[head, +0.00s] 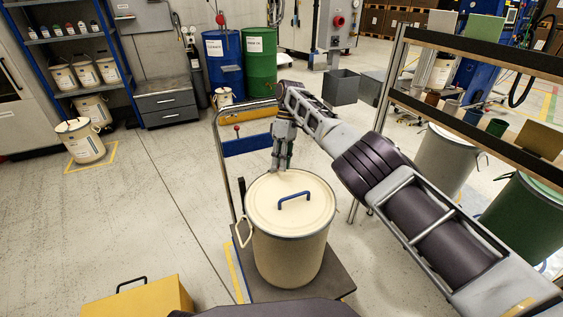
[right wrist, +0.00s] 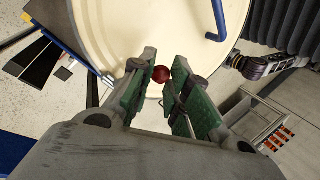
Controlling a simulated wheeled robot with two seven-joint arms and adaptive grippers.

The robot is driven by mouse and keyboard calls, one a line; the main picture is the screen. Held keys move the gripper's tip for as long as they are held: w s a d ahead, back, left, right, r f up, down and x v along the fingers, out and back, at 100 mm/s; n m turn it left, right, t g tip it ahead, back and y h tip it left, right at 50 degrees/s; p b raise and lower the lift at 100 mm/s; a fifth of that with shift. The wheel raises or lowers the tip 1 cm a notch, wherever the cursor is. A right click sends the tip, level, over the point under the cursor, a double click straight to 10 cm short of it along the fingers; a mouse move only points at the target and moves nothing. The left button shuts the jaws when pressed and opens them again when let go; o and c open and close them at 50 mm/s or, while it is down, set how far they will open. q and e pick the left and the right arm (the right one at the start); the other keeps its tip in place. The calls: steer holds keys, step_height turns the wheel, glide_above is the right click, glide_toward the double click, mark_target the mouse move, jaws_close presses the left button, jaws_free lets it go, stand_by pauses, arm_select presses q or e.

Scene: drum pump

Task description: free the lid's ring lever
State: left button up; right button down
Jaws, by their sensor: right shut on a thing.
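The cream drum (head: 288,258) stands upright on a dark trolley platform, with a cream lid (head: 265,213) on top that carries a blue handle (head: 294,197). A metal ring runs around the lid's edge. My right gripper (head: 282,167) points down at the lid's far rim. In the right wrist view its green-padded fingers are shut on the ring lever, whose red knob (right wrist: 161,74) shows at the fingertips beside the lid edge. The rest of the lever is mostly hidden by the fingers. My left gripper is not in the head view.
A yellow box (head: 140,300) sits at the front left. A workbench frame (head: 480,55) and a grey drum (head: 443,160) stand at the right. The floor left of the drum is clear.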

steer(key=shift+s+a+f, duration=0.1)
steer(key=c, duration=1.3)
jaws_free()
steer(key=shift+a, duration=0.1)
steer(key=shift+c, duration=0.2)
